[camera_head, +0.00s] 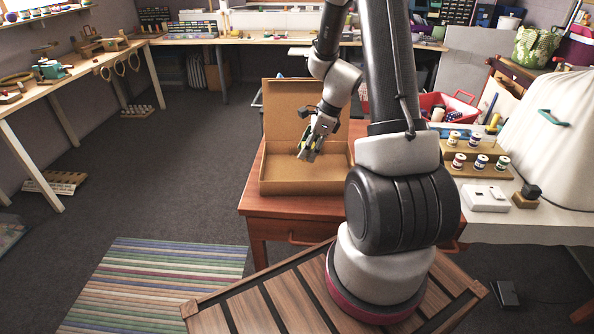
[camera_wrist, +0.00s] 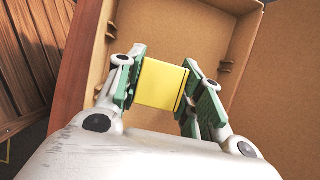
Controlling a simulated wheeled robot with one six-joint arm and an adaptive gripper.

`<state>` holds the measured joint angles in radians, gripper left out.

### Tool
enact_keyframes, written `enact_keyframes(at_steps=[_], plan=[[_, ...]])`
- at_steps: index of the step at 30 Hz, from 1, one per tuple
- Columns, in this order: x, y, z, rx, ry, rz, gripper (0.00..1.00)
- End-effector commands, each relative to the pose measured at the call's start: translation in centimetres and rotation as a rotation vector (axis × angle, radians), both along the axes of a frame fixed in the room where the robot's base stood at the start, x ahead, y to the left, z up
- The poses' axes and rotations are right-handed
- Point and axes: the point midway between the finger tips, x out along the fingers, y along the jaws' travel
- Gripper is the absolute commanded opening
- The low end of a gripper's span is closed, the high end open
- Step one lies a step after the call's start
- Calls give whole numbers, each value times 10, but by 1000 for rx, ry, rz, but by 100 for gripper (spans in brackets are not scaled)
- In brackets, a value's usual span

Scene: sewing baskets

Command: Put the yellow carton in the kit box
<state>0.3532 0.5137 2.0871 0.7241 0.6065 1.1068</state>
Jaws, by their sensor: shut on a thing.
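The yellow carton (camera_wrist: 160,84) is between the green-padded fingers of my gripper (camera_wrist: 160,92) in the wrist view, and the gripper is shut on it. The open cardboard kit box (camera_head: 284,182) stands on a red-brown wooden table, its lid (camera_head: 287,97) raised at the back. In the head view my gripper (camera_head: 308,152) is over the box's interior, pointing down. The carton cannot be made out in the head view. I cannot tell whether the carton touches the box floor.
The wooden table (camera_head: 263,205) has a narrow bare strip left of the box. On the right are a red basket (camera_head: 462,101), a rack of thread spools (camera_head: 470,172) and a white device (camera_head: 485,198). My arm covers the table's right side.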

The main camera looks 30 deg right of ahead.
Motion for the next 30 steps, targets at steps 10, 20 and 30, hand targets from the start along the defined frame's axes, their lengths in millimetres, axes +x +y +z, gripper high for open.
enact_keyframes(at_steps=[10, 20, 30], plan=[[-1, 1, -50, 1, 2, 1, 13], [0, 1, -72, -1, -1, 3, 13], [0, 1, -75, -1, -1, 3, 57]])
